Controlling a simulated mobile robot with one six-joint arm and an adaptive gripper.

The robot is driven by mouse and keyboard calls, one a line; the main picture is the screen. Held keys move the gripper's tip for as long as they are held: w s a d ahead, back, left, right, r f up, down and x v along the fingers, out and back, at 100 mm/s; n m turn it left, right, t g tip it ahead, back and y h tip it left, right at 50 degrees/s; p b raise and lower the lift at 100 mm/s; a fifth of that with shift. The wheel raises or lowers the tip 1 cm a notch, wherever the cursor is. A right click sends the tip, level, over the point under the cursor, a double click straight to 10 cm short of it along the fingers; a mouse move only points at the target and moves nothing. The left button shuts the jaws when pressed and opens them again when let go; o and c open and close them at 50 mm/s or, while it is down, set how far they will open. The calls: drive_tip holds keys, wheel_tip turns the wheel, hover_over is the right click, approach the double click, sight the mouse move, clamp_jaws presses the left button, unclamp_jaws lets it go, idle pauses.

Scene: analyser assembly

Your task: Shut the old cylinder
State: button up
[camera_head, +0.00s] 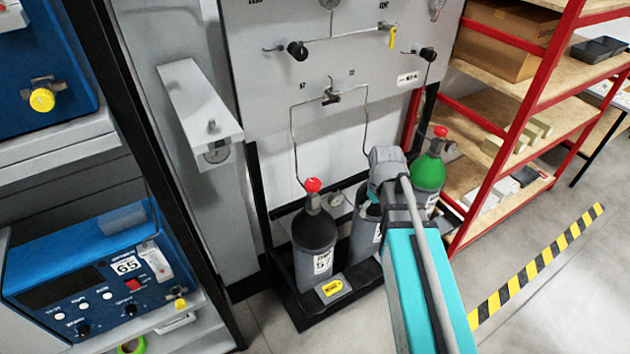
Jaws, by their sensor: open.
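Several gas cylinders stand upright on a low black base under a grey panel. The left dark cylinder (313,245) has a red valve knob (313,185) on top and a white number label, only partly readable. A middle dark cylinder (364,226) is largely hidden behind my arm, its valve included. A green-topped cylinder (429,173) stands at the right, also with a red knob (440,131). Nothing legible marks which one is old. My arm reaches in from the lower right to the middle cylinder. My gripper is hidden behind the arm.
The grey panel (270,95) carries thin pipes, black knobs and a yellow-handled valve (392,38). A bracket (198,100) juts out left of the cylinders. Blue instruments (90,270) fill the left. A red-framed shelf (530,85) stands right. Floor beside the striped tape (535,270) is clear.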

drive_tip(key=w+a+r+n+p, duration=0.2)
drive_tip(key=w+a+r+n, duration=0.1)
drive_tip(key=w+a+n, duration=0.65)
drive_tip(key=r+n+p, duration=0.2)
drive_tip(key=n+p, duration=0.1)
drive_tip(key=n, duration=0.3)
hover_over(314, 183)
drive_tip(key=shift+w, duration=0.1)
drive_tip(key=shift+f+b, duration=0.15)
drive_tip(key=shift+b, duration=0.25)
wheel_tip(314, 183, down, 14)
drive_tip(key=b, duration=1.3)
drive_tip(key=shift+r+b, duration=0.2)
drive_tip(key=shift+b, duration=0.1)
drive_tip(key=shift+m, duration=0.25)
drive_tip(key=c, duration=0.9)
